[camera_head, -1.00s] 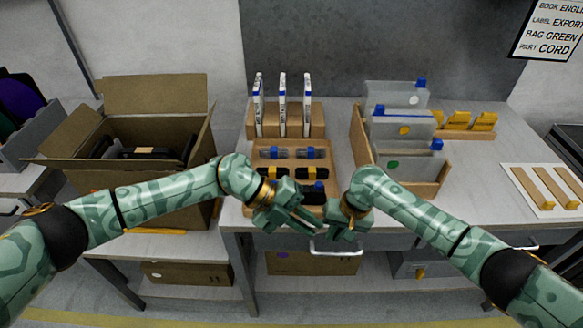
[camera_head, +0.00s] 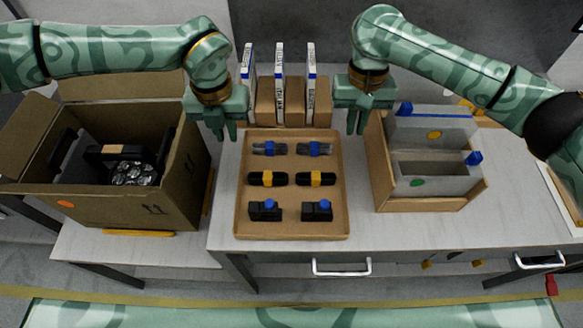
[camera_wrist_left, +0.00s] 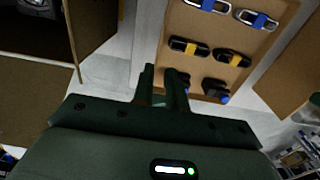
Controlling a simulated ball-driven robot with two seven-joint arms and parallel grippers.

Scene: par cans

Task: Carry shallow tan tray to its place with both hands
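The shallow tan tray (camera_head: 291,228) lies flat on the bench in the head view, holding several parts in rows: grey clamps with blue bands, black cylinders with yellow bands, and black blocks with blue knobs. It also shows in the left wrist view (camera_wrist_left: 212,58). My left gripper (camera_head: 225,136) points down beside the tray's far left side, its fingers slightly apart and empty. Those fingers show in the left wrist view (camera_wrist_left: 163,88), near the tray's edge. My right gripper (camera_head: 357,130) points down just outside the tray's far right corner, with a narrow gap between its fingers, empty.
An open cardboard box (camera_head: 150,200) with dark gear stands left of the tray. A wooden rack (camera_head: 265,100) with upright white booklets is behind it. A bench strip in front of the tray is clear.

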